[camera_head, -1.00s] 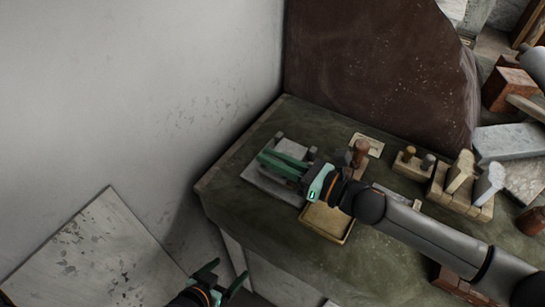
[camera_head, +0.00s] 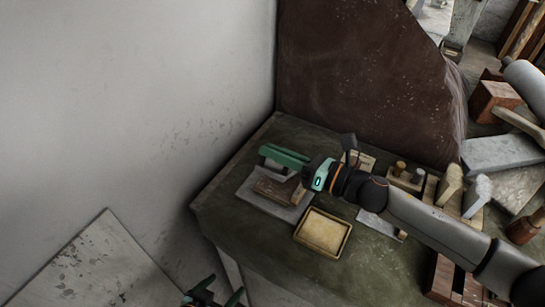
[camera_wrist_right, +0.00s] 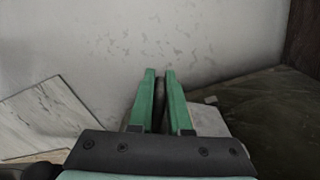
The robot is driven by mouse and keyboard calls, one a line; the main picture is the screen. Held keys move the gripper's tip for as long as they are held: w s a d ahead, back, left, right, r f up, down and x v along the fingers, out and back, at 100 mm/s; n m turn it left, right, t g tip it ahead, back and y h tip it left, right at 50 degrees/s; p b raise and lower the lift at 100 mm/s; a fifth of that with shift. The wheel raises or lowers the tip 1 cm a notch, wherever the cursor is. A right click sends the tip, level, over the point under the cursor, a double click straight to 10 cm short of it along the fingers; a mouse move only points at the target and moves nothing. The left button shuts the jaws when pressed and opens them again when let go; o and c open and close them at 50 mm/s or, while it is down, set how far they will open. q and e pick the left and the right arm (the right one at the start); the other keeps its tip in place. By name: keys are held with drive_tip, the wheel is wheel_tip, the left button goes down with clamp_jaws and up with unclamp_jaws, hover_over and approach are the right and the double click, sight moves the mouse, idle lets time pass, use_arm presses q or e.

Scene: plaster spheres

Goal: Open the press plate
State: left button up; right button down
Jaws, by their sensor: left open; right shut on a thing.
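The press stands on the green worktop near its left corner in the head view. Its grey base (camera_head: 258,202) lies flat, and a brown block (camera_head: 280,190) shows on it. My right gripper (camera_head: 284,157) is above the base, shut on the press plate, which its fingers mostly hide in the head view. In the right wrist view a narrow dark edge of the plate (camera_wrist_right: 159,98) shows between the green fingers (camera_wrist_right: 160,88). My left gripper (camera_head: 215,293) is open and empty, low at the bottom edge, apart from the press.
A shallow yellowish tray (camera_head: 323,232) lies right of the press. Wooden holders with several tools (camera_head: 408,178) stand beyond my right arm. A dark red-brown panel (camera_head: 360,75) rises behind. A pale board (camera_head: 75,265) leans by the wall at the left.

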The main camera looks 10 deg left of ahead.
drive_tip(key=shift+w+d+r, duration=0.1)
drive_tip(key=shift+w+r, duration=0.05)
drive_tip(key=shift+w, duration=0.1)
drive_tip(key=c, duration=0.9)
unclamp_jaws()
drive_tip(key=shift+b+v, duration=1.2)
drive_tip(key=shift+v, duration=5.1)
drive_tip(key=shift+s, duration=0.15)
